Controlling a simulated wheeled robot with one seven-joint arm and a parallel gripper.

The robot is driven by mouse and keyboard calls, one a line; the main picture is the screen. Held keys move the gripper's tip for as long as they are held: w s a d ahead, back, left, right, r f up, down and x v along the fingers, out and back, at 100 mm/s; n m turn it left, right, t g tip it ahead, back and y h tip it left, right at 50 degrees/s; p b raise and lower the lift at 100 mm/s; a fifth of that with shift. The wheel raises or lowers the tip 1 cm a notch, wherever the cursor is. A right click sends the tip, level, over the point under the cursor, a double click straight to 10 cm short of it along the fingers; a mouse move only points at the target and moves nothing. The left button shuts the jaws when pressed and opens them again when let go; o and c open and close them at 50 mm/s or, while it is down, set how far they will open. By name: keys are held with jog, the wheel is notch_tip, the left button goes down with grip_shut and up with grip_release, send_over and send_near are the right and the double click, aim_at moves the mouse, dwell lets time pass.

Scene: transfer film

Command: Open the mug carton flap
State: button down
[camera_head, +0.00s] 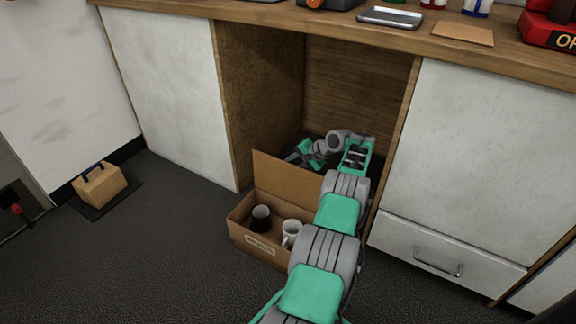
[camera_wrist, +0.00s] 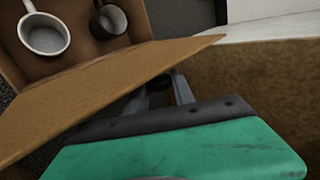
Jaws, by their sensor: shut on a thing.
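The brown mug carton (camera_head: 243,231) stands on the floor before an open cabinet bay. Its flap (camera_head: 285,180) stands up along the back, and the carton is open on top. The flap crosses the wrist view (camera_wrist: 95,92) as a broad slanted board. Inside are a dark mug (camera_head: 261,218) and a white mug (camera_head: 292,232); the wrist view shows the white mug (camera_wrist: 44,36) and dark mug (camera_wrist: 108,20) too. My gripper (camera_head: 293,158) is behind the flap's upper part. In the wrist view my gripper's fingers (camera_wrist: 168,82) are shut on the flap; their tips are partly hidden.
The bay's side panel (camera_head: 258,100) and the right cabinet (camera_head: 475,150) flank my arm closely. A small box (camera_head: 100,186) sits on a mat at left. The floor left of the carton is clear.

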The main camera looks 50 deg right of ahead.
jog(key=shift+w+a+f, duration=0.1)
jog(key=shift+w+f, duration=0.05)
jog(key=shift+f, duration=0.05)
dwell(0.4)
jog(key=c, duration=1.3)
grip_release()
jog(key=shift+c, duration=0.2)
jog(key=shift+o, duration=1.2)
jog(key=shift+d+r, duration=0.15)
jog(key=shift+d, duration=0.05)
